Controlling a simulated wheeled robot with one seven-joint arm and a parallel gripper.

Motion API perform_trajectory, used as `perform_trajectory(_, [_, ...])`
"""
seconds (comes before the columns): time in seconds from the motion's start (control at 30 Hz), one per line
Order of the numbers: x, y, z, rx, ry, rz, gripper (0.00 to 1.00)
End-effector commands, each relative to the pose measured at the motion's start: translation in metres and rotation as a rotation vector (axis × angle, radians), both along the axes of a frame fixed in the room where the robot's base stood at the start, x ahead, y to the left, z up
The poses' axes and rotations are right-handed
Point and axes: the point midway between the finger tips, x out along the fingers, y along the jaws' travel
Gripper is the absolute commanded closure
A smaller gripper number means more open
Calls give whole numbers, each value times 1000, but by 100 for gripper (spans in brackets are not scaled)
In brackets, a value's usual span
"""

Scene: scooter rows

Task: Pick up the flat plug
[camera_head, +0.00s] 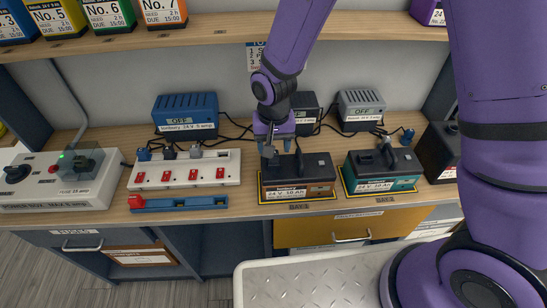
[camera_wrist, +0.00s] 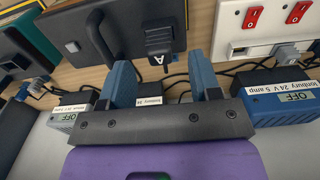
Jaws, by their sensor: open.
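A dark, blocky plug (camera_wrist: 160,40) with a white "A" tag shows in the wrist view, beside the black battery (camera_wrist: 70,30); it looks like the flat plug, though its full shape is unclear. My gripper (camera_wrist: 158,62) is open, with one blue finger on each side of the plug's lower part and cable. I cannot tell whether they touch it. In the head view my gripper (camera_head: 274,150) is over the back edge of the middle "24 V 10 Ah" battery (camera_head: 300,172), and the plug there is mostly hidden by it.
A white power strip (camera_head: 186,182) with red switches and plugs stands left of the battery. Chargers (camera_head: 186,113) and loose cables lie behind. A shelf (camera_head: 200,28) hangs above.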

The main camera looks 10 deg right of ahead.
Motion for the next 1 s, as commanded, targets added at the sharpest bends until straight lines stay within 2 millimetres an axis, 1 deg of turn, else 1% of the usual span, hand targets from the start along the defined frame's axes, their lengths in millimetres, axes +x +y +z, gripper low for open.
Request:
perform_trajectory(0.2, [0,-1,-29,-2,4,1,43])
perform_trajectory(0.3, [0,0,-40,-2,3,1,43])
perform_trajectory(0.43, [1,0,-47,0,1,0,43])
perform_trajectory(0.67, [1,0,-48,0,0,0,43])
perform_trajectory(0.77, [1,0,-48,0,0,0,63])
perform_trajectory(0.8, [1,0,-48,0,0,0,72])
perform_trajectory(0.87, [1,0,-48,0,0,0,86])
perform_trajectory(0.9, [1,0,-48,0,0,0,91])
perform_trajectory(1.0, [1,0,-48,0,0,0,91])
